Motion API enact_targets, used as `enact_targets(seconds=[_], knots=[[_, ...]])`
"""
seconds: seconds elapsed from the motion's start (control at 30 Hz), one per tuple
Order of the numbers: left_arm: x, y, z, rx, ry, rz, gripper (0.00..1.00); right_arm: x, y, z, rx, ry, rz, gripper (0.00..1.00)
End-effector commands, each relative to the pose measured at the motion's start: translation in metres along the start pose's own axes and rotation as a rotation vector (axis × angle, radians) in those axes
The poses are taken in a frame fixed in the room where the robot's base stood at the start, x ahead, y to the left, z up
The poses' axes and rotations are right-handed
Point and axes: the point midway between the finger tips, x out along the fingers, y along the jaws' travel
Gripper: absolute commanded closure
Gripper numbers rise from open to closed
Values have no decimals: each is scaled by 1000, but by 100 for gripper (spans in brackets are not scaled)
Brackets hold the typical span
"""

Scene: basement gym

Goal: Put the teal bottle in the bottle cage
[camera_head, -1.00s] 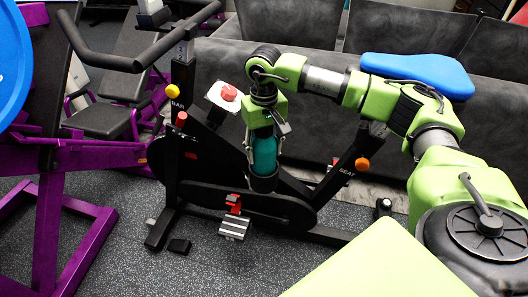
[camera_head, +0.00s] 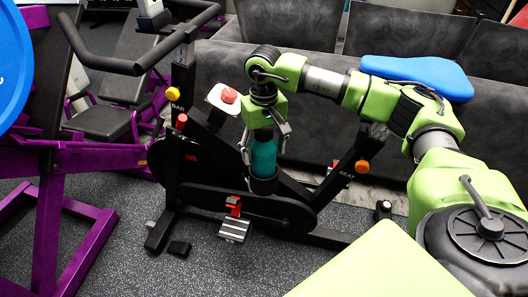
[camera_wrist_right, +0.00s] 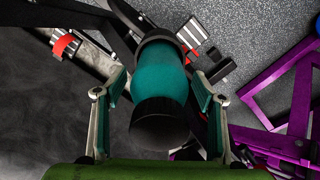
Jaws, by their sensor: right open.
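The teal bottle (camera_head: 263,157) stands roughly upright with its lower end in the black bottle cage (camera_head: 263,185) on the exercise bike's frame. In the right wrist view the teal bottle (camera_wrist_right: 160,75) shows its dark cap nearest the camera, and the dark cage rim (camera_wrist_right: 159,37) surrounds its far end. My right gripper (camera_head: 264,150) is above the bottle, pointing down, with its fingers spread on either side of it. In the wrist view gaps show between both fingers and the bottle. How deep the bottle sits is hidden by the cage. My left gripper is not in view.
A purple-framed machine (camera_head: 50,215) stands at left. A grey sofa (camera_head: 325,110) is behind.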

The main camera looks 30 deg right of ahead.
Motion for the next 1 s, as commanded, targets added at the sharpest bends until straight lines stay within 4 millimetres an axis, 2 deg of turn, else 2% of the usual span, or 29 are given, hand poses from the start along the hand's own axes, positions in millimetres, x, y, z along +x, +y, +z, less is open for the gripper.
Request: enact_targets(seconds=[0.2, 0.37, 0.43, 0.5, 0.7, 1.0], knots=[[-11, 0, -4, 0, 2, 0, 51, -51, 0, -1, 0, 5, -2, 36], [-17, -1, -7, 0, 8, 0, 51, -83, 0, -1, 0, 4, -1, 36], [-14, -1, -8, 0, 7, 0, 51, -94, 0, -1, 0, 3, -1, 36], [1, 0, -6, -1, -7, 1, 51, -102, 0, -1, 1, 3, -1, 36], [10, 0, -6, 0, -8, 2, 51, -111, 0, 0, 1, 1, 1, 36], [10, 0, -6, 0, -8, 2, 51, -111, 0, 0, 0, 1, 0, 36]])
